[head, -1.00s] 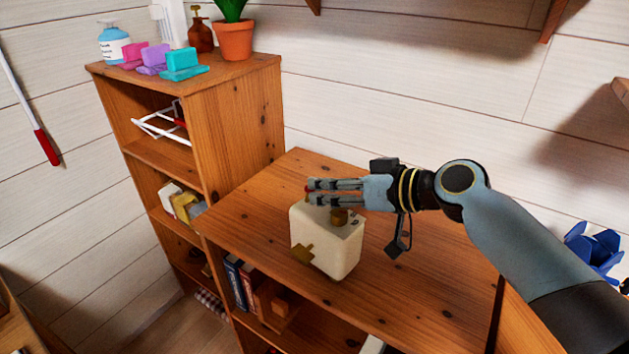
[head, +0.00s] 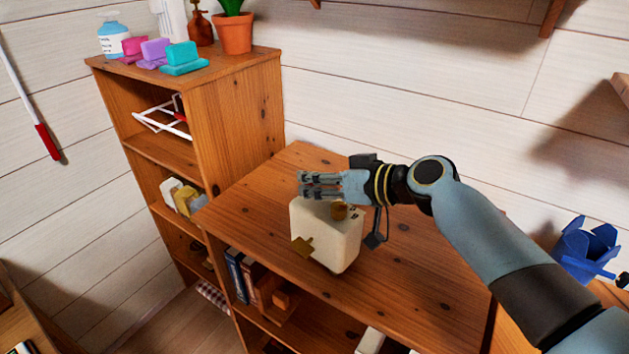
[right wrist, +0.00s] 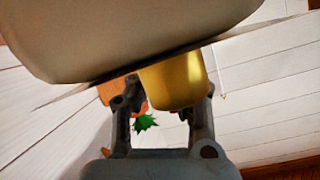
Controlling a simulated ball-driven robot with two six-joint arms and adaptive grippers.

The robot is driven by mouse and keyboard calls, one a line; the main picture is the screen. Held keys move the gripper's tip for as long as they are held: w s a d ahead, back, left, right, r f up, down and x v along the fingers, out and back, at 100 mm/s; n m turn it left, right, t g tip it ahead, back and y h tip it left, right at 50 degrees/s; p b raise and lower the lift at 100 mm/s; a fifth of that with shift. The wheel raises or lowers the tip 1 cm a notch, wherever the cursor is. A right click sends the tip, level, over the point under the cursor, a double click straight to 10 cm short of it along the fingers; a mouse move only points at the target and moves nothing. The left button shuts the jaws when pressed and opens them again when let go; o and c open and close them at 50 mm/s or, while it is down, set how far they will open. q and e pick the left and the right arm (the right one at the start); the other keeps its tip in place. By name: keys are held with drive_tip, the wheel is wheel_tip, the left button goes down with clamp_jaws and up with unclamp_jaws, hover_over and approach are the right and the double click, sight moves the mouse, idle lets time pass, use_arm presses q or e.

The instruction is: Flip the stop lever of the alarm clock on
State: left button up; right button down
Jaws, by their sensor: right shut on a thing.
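The alarm clock (head: 338,240) is a cream box with rounded edges on the wooden cabinet top. A brass knob (head: 339,211) sits on its top and a brass key-like part (head: 302,246) on its near left side. My right gripper (head: 302,186) reaches in from the right, level, just above the clock's top. Its fingers are shut on what seems to be the stop lever, which they hide. In the right wrist view the cream clock body (right wrist: 130,35) fills the top, with the brass knob (right wrist: 172,82) by the fingers. My left gripper is out of view.
A taller shelf (head: 240,120) stands to the left, with a potted plant (head: 234,35) and several coloured blocks on top. Books (head: 235,270) stand in the lower cabinet. A blue object (head: 585,250) is at the right. The cabinet top around the clock is clear.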

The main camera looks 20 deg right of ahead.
drive_tip(key=shift+w+d+f+b, duration=0.1)
drive_tip(key=shift+d+f+b, duration=0.1)
drive_tip(key=shift+b, duration=0.45)
drive_tip(key=shift+r+m+y+b, duration=0.1)
drive_tip(key=shift+m+y+b, duration=0.2)
drive_tip(key=shift+m, duration=0.2)
drive_tip(key=c, duration=1.3)
unclamp_jaws()
drive_tip(key=v, duration=1.2)
drive_tip(key=shift+w+r, duration=0.1)
drive_tip(key=shift+r, duration=0.05)
